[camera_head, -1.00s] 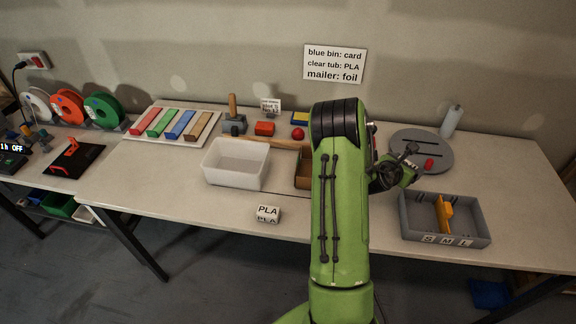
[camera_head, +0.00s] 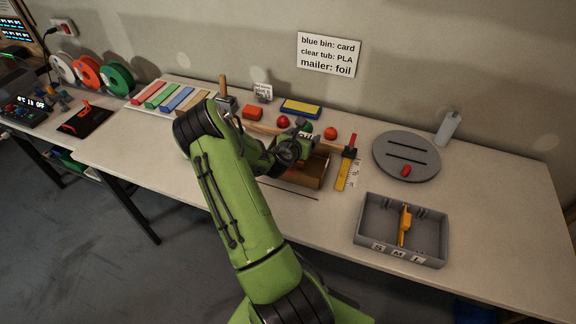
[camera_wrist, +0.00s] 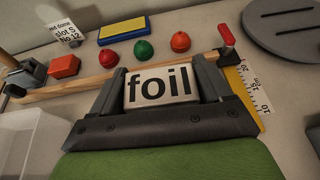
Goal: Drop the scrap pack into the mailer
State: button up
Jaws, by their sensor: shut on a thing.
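The scrap pack (camera_wrist: 160,88) is a small pale block with "foil" in black on its face. My gripper (camera_wrist: 163,80) is shut on it, one finger at each side, in the wrist view. In the head view my gripper (camera_head: 298,146) is over the back of the mailer (camera_head: 304,180), an open brown box in the middle of the table. The pack is mostly hidden there, and its height above the box is hard to tell. The mailer does not show clearly in the wrist view. A wall sign (camera_head: 328,55) reads "mailer: foil".
A clear tub (camera_wrist: 22,142) is left of my gripper; my arm hides it in the head view. A grey S/M/L tray (camera_head: 375,245) and a grey disc (camera_head: 388,167) are further right. Red and green domes lie behind.

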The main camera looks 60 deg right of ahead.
notch_tip(320, 180, down, 5)
jog(key=b, duration=0.4)
jog(key=shift+r, duration=0.2)
jog(key=o, duration=1)
jog(key=shift+s, duration=0.1)
jog(key=shift+c, duration=0.2)
jog(key=p+v, duration=0.1)
jog(key=v, duration=1.4)
jog(key=shift+a+r, duration=0.3)
